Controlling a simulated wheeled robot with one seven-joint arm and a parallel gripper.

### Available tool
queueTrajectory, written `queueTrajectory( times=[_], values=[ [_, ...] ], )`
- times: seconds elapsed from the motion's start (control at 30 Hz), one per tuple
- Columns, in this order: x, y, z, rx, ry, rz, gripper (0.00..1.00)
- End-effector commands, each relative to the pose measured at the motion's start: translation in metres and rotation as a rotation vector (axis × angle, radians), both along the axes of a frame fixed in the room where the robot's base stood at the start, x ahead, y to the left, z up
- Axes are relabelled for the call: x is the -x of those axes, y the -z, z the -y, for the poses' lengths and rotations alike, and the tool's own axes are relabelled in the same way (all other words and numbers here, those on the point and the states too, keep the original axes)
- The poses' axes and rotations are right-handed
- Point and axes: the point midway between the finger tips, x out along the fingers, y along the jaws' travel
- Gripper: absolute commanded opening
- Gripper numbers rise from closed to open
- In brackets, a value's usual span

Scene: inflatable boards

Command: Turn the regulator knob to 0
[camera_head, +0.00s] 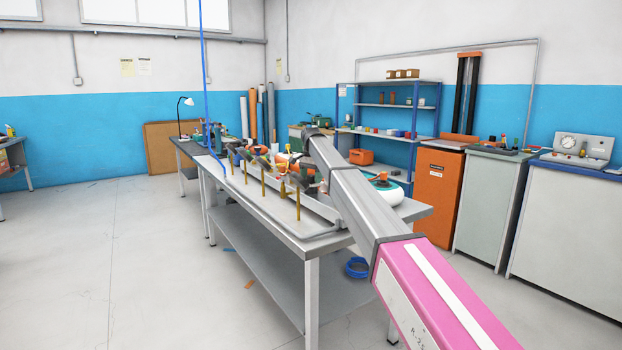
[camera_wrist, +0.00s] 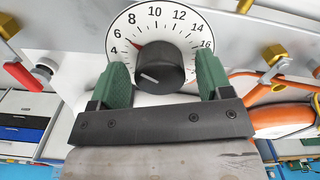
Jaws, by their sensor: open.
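The regulator knob (camera_wrist: 160,70) is black and round, with a white line on its face, in the middle of the wrist view. It sits at the centre of a white dial (camera_wrist: 127,28) with black numbers from 4 to 16 visible. The dial's lower part is hidden behind the knob and my gripper. My gripper (camera_wrist: 162,60) has green fingers, open, one on each side of the knob. A gap shows between each finger and the knob. In the head view I cannot make out the knob or the fingers.
A metal workbench (camera_head: 262,232) with several tools and yellow upright posts stands under my arm. Brass fittings (camera_wrist: 275,54) and an orange hose (camera_wrist: 247,95) lie right of the dial; a red-handled valve (camera_wrist: 22,75) is left.

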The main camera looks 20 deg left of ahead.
Motion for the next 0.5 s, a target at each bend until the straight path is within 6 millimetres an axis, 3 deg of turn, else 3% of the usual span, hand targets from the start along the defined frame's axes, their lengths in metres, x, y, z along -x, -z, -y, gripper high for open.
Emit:
queueTrajectory(
  times=[0.23, 0.27, 0.4, 0.5],
  values=[
    [-0.0001, 0.0017, -0.0001, 0.000, 0.000, 0.000, 0.72],
    [-0.0001, 0.0017, -0.0001, 0.000, 0.000, 0.000, 0.69],
    [0.0000, 0.0016, -0.0001, 0.000, 0.000, 0.000, 0.23],
    [0.0000, 0.0015, -0.0001, -0.001, 0.000, 0.000, 0.23]
  ],
)
